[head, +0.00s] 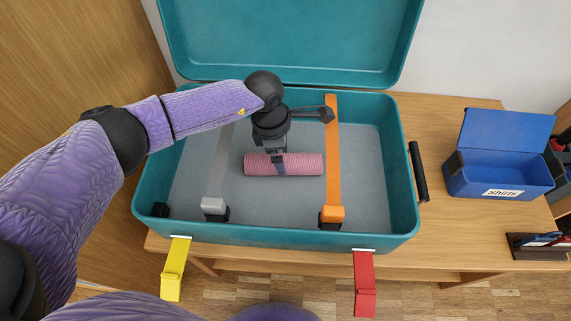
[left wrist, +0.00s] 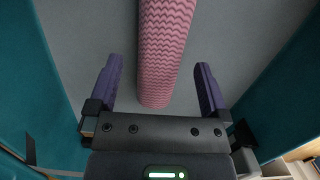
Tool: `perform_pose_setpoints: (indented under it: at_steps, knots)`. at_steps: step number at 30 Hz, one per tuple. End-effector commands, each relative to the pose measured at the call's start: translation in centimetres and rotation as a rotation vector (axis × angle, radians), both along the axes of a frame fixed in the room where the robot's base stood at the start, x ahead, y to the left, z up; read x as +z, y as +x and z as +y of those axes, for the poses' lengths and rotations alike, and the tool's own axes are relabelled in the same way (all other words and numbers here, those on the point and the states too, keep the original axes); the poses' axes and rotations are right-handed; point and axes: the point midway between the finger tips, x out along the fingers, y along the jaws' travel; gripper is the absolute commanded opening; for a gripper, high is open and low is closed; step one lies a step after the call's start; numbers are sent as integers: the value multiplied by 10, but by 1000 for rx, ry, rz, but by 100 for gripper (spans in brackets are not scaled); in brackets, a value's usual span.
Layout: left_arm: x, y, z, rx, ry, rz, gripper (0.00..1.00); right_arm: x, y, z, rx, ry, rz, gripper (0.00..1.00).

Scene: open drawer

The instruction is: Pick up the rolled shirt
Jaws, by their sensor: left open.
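The rolled shirt (head: 306,164) is a pink, wavy-patterned roll lying flat on the grey floor of the open teal suitcase (head: 408,200), between two straps. My left gripper (head: 280,165) points down over the roll near its middle in the head view. In the left wrist view the roll (left wrist: 163,50) runs up the picture from between the two purple fingers of my left gripper (left wrist: 158,85). The fingers are wide apart, with gaps on both sides of the roll. My right gripper does not show.
A grey strap (head: 219,175) and an orange strap (head: 333,150) cross the suitcase on either side of the roll. The raised lid (head: 290,40) stands behind. A blue box labelled Shirts (head: 500,175) stands open on the wooden table (head: 450,225) to the right.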

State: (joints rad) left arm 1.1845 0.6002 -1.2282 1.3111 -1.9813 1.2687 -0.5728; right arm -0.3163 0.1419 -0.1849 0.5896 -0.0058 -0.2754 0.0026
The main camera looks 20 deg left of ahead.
Motion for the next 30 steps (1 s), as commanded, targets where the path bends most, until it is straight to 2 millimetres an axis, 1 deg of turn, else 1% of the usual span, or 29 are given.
perform_pose_setpoints:
  at_steps: [1, 3, 4, 6, 11, 12, 14, 15, 17, 18, 20, 21, 23, 24, 25, 30]
  knots:
    - [-19, -2, -1, 0, -1, 8, 100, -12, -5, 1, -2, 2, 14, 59]
    - [-35, -2, -3, 1, -1, 8, 100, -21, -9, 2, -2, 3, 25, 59]
    - [-39, -2, -4, 1, -1, 7, 100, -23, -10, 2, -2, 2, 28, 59]
    - [-42, -1, -5, 1, -1, 4, 100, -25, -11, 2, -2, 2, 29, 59]
    - [-36, 0, -5, 1, -1, 0, 100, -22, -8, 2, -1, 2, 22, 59]
    - [-36, 0, -5, 1, -1, 0, 92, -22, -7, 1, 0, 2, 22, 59]
    - [-36, 0, -5, 1, -1, 0, 79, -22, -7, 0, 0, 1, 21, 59]
    - [-36, 0, -5, 1, -1, 0, 70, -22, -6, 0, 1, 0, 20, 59]
    - [-36, 0, -5, 1, -1, 0, 58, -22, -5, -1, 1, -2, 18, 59]
    - [-36, 0, -5, 1, -1, 0, 49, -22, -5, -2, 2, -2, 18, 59]
    - [-36, 0, -5, 1, -1, 0, 36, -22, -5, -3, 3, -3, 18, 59]
    - [-36, 0, -5, 1, -1, 0, 28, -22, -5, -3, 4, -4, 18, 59]
    - [-36, 0, -5, 2, -1, 0, 15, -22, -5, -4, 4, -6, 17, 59]
    - [-36, 0, -5, 2, -1, 0, 7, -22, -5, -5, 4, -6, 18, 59]
    - [-36, 0, -5, 1, -1, 0, 3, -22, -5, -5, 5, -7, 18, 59]
    - [-36, 0, -5, 2, -1, 0, 3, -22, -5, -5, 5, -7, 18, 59]
